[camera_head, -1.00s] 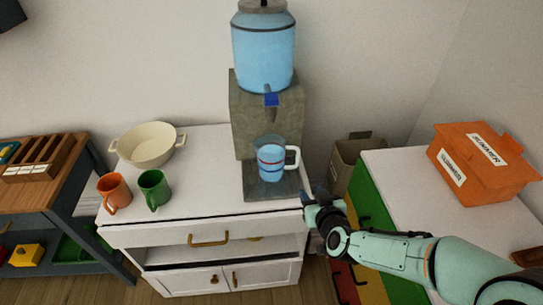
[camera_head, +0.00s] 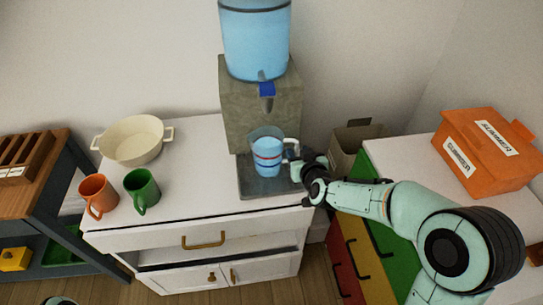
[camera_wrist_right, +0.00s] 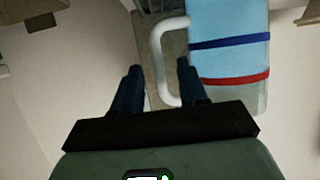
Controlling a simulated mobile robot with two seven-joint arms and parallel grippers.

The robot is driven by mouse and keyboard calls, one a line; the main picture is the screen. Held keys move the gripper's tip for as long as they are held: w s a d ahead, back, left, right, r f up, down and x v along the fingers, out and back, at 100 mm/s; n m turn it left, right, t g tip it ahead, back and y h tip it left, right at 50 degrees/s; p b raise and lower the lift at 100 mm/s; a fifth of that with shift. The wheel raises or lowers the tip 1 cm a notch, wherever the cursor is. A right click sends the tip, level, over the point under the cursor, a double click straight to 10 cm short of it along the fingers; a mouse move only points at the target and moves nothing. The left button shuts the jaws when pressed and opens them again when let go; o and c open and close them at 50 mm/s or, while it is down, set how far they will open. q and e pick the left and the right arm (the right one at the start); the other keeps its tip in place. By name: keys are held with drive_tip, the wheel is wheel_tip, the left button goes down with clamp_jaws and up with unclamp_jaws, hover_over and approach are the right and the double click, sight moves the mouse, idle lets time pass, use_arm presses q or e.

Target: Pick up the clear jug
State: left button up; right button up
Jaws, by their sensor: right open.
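The clear jug (camera_head: 266,158), with blue and red bands and a white handle, stands upright on the dark tray (camera_head: 262,188) of the stone dispenser. My right gripper (camera_head: 296,164) is at the jug's right side, by the handle. In the right wrist view, the gripper (camera_wrist_right: 158,68) is open, and the jug's handle (camera_wrist_right: 157,58) shows between its two fingers. The jug body (camera_wrist_right: 230,55) is to the right of the fingers. Whether a finger touches the handle cannot be told. My left gripper is not in view.
A blue water tank (camera_head: 254,40) sits on the dispenser above the jug, with a blue tap (camera_head: 266,89). Orange (camera_head: 97,195) and green (camera_head: 142,190) mugs and a cream pot (camera_head: 133,141) stand left on the white cabinet. An orange box (camera_head: 484,153) is right.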

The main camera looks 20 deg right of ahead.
drive_tip(key=x, duration=0.5)
drive_tip(key=shift+s+f+b, duration=0.15)
drive_tip(key=shift+f+b, duration=0.1)
drive_tip(key=shift+b, duration=0.15)
clamp_jaws()
idle(0.9)
drive_tip(key=shift+r, duration=0.2)
